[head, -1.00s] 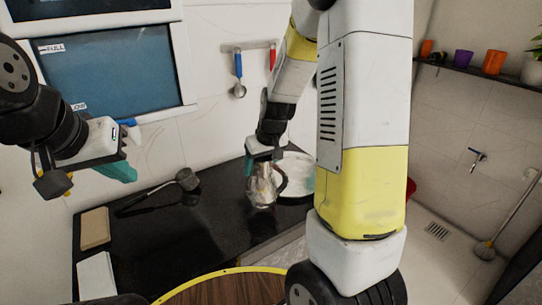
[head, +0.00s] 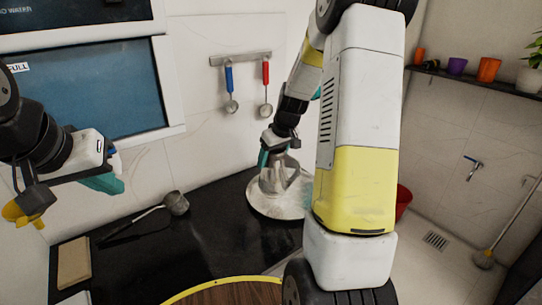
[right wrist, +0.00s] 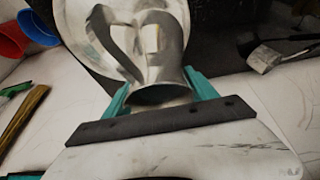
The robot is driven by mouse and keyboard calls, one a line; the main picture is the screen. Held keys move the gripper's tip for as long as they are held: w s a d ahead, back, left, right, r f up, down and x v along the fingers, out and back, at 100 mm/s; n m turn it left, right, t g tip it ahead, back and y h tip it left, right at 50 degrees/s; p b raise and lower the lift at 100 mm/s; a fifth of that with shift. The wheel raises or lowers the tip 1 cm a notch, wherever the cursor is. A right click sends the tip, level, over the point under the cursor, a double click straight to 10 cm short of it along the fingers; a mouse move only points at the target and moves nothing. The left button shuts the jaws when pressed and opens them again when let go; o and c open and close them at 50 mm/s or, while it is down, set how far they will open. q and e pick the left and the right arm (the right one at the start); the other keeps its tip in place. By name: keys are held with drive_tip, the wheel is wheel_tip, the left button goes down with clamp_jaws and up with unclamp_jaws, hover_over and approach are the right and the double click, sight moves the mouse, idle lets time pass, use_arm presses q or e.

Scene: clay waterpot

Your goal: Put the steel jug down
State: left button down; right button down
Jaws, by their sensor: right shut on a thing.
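The steel jug (head: 271,182) is upright over the round pale plate (head: 262,208) on the black counter. Its base is at the plate's surface or just above it; I cannot tell which. My right gripper (head: 276,148) is shut on the jug near its top. In the right wrist view the jug (right wrist: 163,55) is between the teal fingers, its rim towards the palm and its handle to the left. The plate (right wrist: 75,30) lies behind it. My left gripper (head: 90,183) is away at the left, off the counter; its opening is unclear.
A dark long-handled ladle (head: 152,210) and a tan block (head: 74,262) lie on the counter (head: 200,240) left of the plate. Bare counter separates them from it. Two utensils hang on a wall rack (head: 240,60). A round wooden top (head: 230,294) is in front.

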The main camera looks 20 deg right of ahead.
drive_tip(key=w+d+f, duration=0.3)
drive_tip(key=d+f, duration=0.1)
drive_tip(key=d, duration=0.1)
drive_tip(key=shift+d, duration=0.4)
idle(0.3)
drive_tip(key=shift+f, duration=0.15)
drive_tip(key=shift+c, duration=1.3)
unclamp_jaws()
drive_tip(key=v, duration=1.2)
drive_tip(key=s+a+r+m+t, duration=0.1)
drive_tip(key=s+a+r, duration=0.9)
drive_tip(key=s+a, duration=0.15)
drive_tip(key=s+a+m, duration=0.1)
drive_tip(key=s+a, duration=0.1)
drive_tip(key=s, duration=0.5)
drive_tip(key=s+a+r+m+t, duration=0.1)
drive_tip(key=s+a, duration=0.2)
drive_tip(key=s, duration=0.5)
drive_tip(key=shift+y, duration=0.4)
